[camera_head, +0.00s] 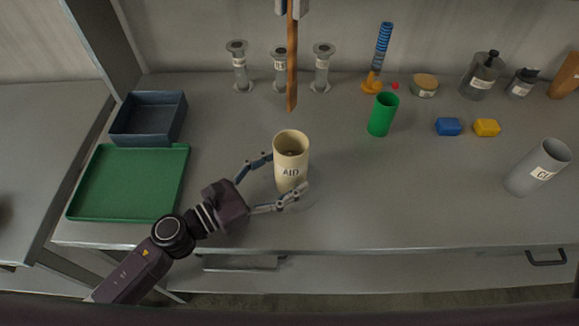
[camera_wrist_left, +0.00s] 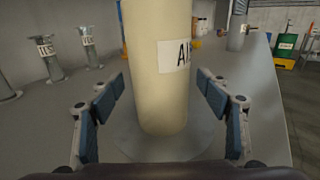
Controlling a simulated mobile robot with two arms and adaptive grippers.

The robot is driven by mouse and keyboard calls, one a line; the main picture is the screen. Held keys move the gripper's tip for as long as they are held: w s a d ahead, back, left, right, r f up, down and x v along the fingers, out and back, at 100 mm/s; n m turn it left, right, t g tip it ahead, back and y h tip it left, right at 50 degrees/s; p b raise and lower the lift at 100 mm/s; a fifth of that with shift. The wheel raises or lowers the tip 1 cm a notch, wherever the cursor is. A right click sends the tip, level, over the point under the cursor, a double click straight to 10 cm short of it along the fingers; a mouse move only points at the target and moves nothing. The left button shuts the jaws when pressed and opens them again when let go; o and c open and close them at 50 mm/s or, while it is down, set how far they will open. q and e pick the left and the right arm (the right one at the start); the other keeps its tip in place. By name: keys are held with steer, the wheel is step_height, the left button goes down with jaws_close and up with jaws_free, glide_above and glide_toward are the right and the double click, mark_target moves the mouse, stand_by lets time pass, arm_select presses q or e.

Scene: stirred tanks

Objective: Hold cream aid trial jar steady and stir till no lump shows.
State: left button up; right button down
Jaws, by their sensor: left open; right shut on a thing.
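The cream jar labelled AID (camera_head: 290,151) stands upright on the grey bench. Something darker shows inside its mouth, too small to tell as lumps. My left gripper (camera_head: 281,182) is open around the jar, one finger on each side. In the left wrist view the jar (camera_wrist_left: 158,90) stands between the open fingers (camera_wrist_left: 158,112), with gaps on both sides. My right gripper (camera_head: 291,6) shows only partly at the top edge. It is shut on a brown wooden paddle (camera_head: 292,62), which hangs upright with its tip above the bench, behind the jar and outside it.
A green tray (camera_head: 130,205) and a blue-grey bin (camera_head: 148,118) lie to the left. A green cup (camera_head: 382,114), blue block (camera_head: 447,126), yellow block (camera_head: 486,127) and tilted grey jar (camera_head: 538,168) are to the right. Labelled grey stands (camera_head: 322,68) line the back.

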arm_select(q)
steer(key=shift+x, duration=0.8)
steer(key=shift+c, duration=0.2)
steer(key=c, duration=1.3)
